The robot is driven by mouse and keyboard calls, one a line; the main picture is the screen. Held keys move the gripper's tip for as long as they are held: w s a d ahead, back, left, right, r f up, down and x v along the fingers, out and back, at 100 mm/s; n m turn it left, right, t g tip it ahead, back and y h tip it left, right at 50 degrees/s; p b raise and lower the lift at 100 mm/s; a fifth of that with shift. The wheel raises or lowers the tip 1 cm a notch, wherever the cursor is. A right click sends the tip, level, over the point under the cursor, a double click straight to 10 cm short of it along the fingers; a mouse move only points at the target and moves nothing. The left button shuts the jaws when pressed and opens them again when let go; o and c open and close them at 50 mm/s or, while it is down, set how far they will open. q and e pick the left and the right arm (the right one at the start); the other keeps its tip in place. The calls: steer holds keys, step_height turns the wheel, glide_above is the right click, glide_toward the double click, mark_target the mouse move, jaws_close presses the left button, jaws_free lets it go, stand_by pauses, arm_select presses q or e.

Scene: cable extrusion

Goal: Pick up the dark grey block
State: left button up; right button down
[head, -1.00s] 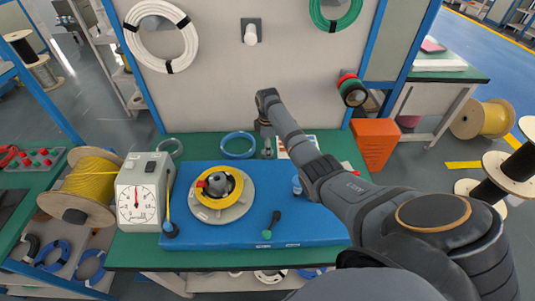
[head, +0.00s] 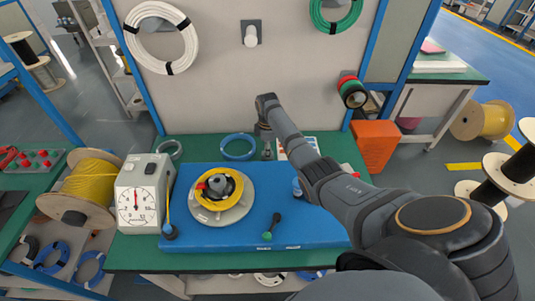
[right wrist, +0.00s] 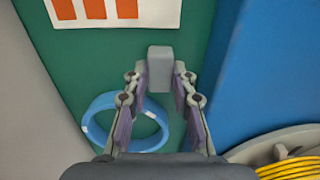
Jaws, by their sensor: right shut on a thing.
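The dark grey block (right wrist: 160,66) is between the two fingertips of my right gripper (right wrist: 161,80) in the right wrist view. The fingers touch its sides, and its top and one face show. In the head view my right gripper (head: 266,143) points down at the back of the green table, right of a blue cable ring. The block is very small there and mostly hidden by the gripper. I cannot tell whether it rests on the table or is just above it. My left gripper is not in view.
The blue cable ring (head: 238,146) lies close to the gripper, also in the right wrist view (right wrist: 92,125). A blue board (head: 210,238) carries a yellow cable coil (head: 205,200). A white dial box (head: 140,200) stands left. An orange bin (head: 374,145) is right.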

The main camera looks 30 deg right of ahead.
step_height(320, 180, up, 3)
steer(key=shift+w+r, duration=0.1)
steer(key=s+a+r, duration=0.1)
steer(key=r, duration=0.1)
steer(key=s+a+r+p, duration=0.1)
steer(key=s+r, duration=0.1)
steer(key=r, duration=0.1)
steer(key=s+a+r+p, duration=0.1)
steer(key=s+r, duration=0.1)
steer(key=shift+s+a+r, duration=0.2)
steer(key=shift+a, duration=0.05)
steer(key=s+a+r+p, duration=0.2)
steer(key=s+a+p, duration=0.2)
steer(key=s+p, duration=0.2)
steer(key=shift+s+a+r+p, duration=0.2)
steer(key=shift+p, duration=0.25)
